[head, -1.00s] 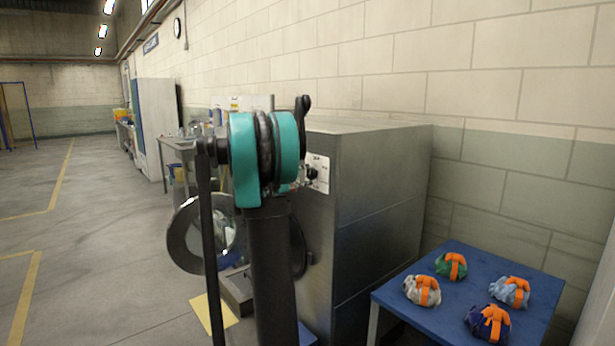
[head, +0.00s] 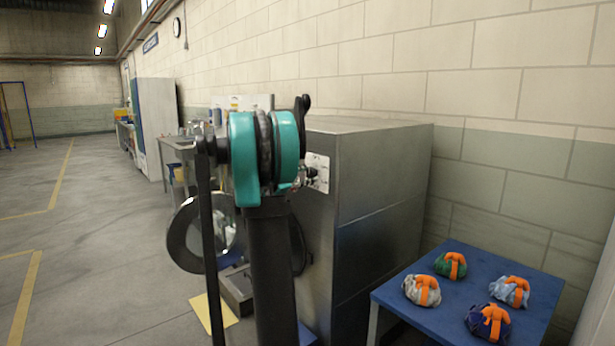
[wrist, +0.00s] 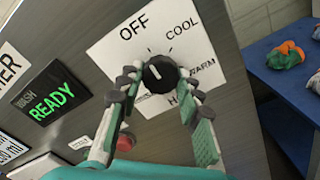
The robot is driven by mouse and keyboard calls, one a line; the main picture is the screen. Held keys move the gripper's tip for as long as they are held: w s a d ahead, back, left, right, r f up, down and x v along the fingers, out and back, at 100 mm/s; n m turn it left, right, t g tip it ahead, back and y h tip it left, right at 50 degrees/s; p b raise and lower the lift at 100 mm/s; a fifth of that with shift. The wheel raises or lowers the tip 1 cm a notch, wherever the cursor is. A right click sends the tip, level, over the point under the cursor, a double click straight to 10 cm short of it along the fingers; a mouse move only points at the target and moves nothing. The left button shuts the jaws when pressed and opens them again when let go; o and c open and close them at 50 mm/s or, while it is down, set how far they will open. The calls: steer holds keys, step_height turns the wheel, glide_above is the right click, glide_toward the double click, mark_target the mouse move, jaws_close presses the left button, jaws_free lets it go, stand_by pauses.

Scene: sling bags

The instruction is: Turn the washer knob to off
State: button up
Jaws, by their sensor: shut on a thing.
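The washer knob (wrist: 160,74) is a round black dial with a short white mark, on a white label (wrist: 207,57) reading OFF, COOL, WARM and another word partly covered by a finger. The mark sits left of the knob's middle, on the side towards OFF; its exact setting is hard to tell. My gripper (wrist: 157,85) is shut on the knob, with a finger on either side. In the head view, my gripper (head: 309,174) is at the panel of the grey washer (head: 375,190), mostly behind my arm.
The washer's round door (head: 184,248) hangs open at the left. A green READY display (wrist: 52,92) is left of the knob. A blue table (head: 405,318) with several orange-strapped bags stands at the right. The floor at the left is open.

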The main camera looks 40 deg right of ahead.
steer(key=o, duration=1.2)
steer(key=shift+c, duration=0.2)
steer(key=a, duration=1.2)
steer(key=shift+s, duration=0.45)
steer(key=shift+f, duration=0.1)
